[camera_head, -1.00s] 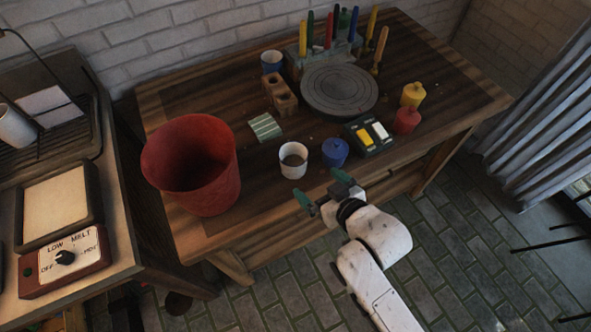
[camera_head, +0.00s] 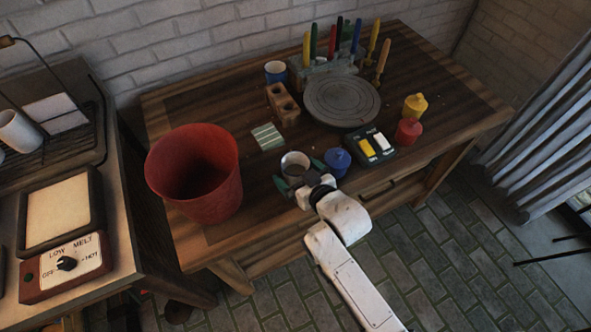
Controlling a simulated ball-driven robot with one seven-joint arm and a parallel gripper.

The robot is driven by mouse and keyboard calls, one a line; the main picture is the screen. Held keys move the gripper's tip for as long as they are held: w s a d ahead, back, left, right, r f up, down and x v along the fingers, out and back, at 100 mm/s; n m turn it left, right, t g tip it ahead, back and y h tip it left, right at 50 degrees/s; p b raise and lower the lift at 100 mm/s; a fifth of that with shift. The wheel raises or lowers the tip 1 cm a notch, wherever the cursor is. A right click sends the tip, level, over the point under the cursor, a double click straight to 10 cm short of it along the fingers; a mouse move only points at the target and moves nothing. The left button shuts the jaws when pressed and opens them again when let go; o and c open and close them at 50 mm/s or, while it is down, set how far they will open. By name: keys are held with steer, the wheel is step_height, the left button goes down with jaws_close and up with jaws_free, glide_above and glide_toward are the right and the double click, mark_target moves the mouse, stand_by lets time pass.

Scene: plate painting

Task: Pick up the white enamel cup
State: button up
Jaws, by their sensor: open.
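The white enamel cup (camera_head: 295,160) stands upright near the front edge of the wooden table, with a dark inside. My gripper (camera_head: 298,174) is open at the cup's near side. One green-tipped finger shows left of the cup and the other right of it, by the blue pot. My gripper hides the lower front of the cup. I cannot tell whether the fingers touch it.
A blue lidded pot (camera_head: 337,162) stands close on the right, and a large red bucket (camera_head: 226,196) on the left. Behind are a striped tile (camera_head: 267,137), a brick (camera_head: 282,101) and a grey turntable (camera_head: 342,101).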

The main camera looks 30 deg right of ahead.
steer(key=shift+w+f, duration=0.25)
steer(key=shift+w, duration=0.3)
steer(key=shift+c, duration=0.4)
steer(key=c, duration=1)
steer(key=shift+r, duration=0.2)
steer(key=shift+r, duration=1.1)
steer(key=shift+s+r, duration=1.75)
steer(key=shift+s, duration=0.6)
steer(key=shift+s+r, duration=1.75)
steer(key=shift+s, duration=0.55)
steer(key=shift+s+r, duration=1.75)
steer(key=shift+s, duration=0.6)
